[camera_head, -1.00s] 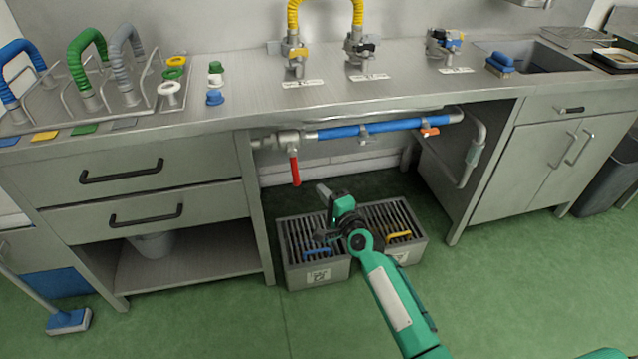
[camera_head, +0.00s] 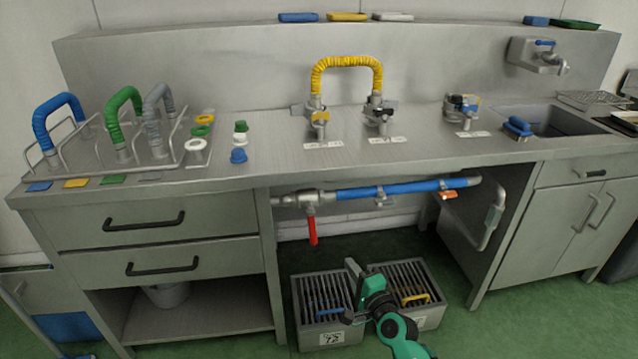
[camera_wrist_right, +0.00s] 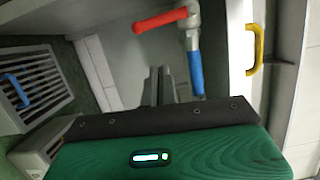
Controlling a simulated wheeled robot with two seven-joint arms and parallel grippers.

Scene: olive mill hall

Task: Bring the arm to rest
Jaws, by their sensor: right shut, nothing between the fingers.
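My right arm (camera_head: 402,338) comes in from the bottom of the head view. Its gripper (camera_head: 352,268) is in front of the open bay under the bench, over the two grated crates in the picture. In the right wrist view the two grey fingers (camera_wrist_right: 160,86) are together with nothing between them. They point toward the wall under the bench, below the red valve handle (camera_wrist_right: 160,20) in the picture. I cannot tell whether the arm touches a crate. My left arm does not show.
Two grey grated crates, one with a blue handle (camera_head: 328,311) and one with a yellow handle (camera_head: 415,299), stand on the floor. A blue pipe (camera_head: 400,188) with a red lever (camera_head: 312,228) runs above. Drawers (camera_head: 150,220) flank the bay left, a cupboard (camera_head: 570,225) right.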

